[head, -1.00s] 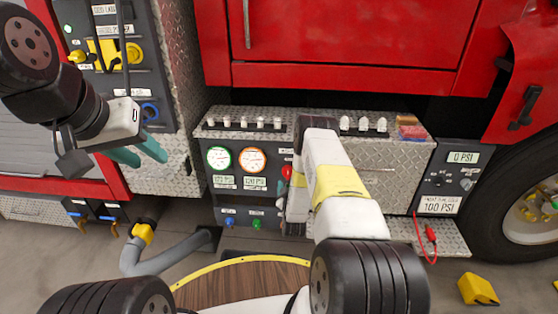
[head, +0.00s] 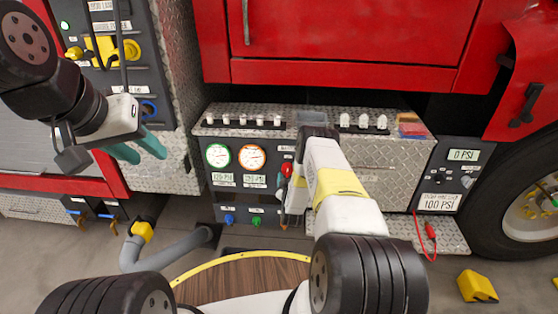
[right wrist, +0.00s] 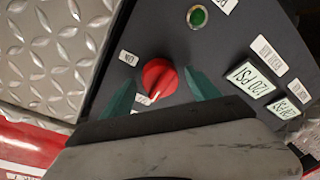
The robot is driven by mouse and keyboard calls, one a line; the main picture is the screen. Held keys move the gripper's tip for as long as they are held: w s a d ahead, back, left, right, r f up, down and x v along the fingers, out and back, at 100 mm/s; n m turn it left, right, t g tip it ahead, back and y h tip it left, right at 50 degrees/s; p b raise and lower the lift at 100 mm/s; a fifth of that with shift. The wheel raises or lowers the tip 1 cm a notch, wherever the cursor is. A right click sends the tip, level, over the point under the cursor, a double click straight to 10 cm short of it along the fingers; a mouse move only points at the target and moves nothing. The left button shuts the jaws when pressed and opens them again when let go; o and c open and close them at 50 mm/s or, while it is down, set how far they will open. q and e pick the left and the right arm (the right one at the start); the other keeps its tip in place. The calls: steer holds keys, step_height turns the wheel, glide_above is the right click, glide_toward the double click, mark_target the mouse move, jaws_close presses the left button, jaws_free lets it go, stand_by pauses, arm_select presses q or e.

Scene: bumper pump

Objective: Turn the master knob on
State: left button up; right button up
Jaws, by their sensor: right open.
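The red master knob (right wrist: 158,80) is on the dark panel in the right wrist view. Its white pointer mark points down and left, toward a small partly hidden label. An "ON" label (right wrist: 128,58) is at its upper left. My right gripper (right wrist: 161,79) is open, with one teal finger on each side of the knob; I cannot tell whether they touch it. In the head view the red knob (head: 286,170) shows just left of my right forearm, which hides much of the right gripper. My left gripper (head: 138,152) is open and empty, at the left.
Two round gauges (head: 235,157) are left of the knob. A green indicator (right wrist: 198,16) is beyond it in the right wrist view. White switches line the ledge above (head: 362,123). A red cable (head: 431,232) hangs at the right, and a grey hose (head: 170,262) lies at the lower left.

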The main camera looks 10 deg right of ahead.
steer(key=shift+c, duration=0.2)
steer(key=c, duration=1.3)
steer(key=shift+m, duration=0.4)
steer(key=m, duration=0.3)
steer(key=shift+s+f+m, duration=0.1)
steer(key=shift+m, duration=0.2)
steer(key=m, duration=0.5)
steer(key=shift+t+h, duration=0.3)
steer(key=shift+h, duration=0.1)
steer(key=m, duration=0.4)
steer(key=shift+f+m+h, duration=0.1)
steer(key=shift+m+h, duration=0.2)
steer(key=shift+m, duration=0.1)
steer(key=shift+m+h, duration=0.3)
steer(key=shift+m, duration=2.2)
steer(key=shift+a, duration=0.1)
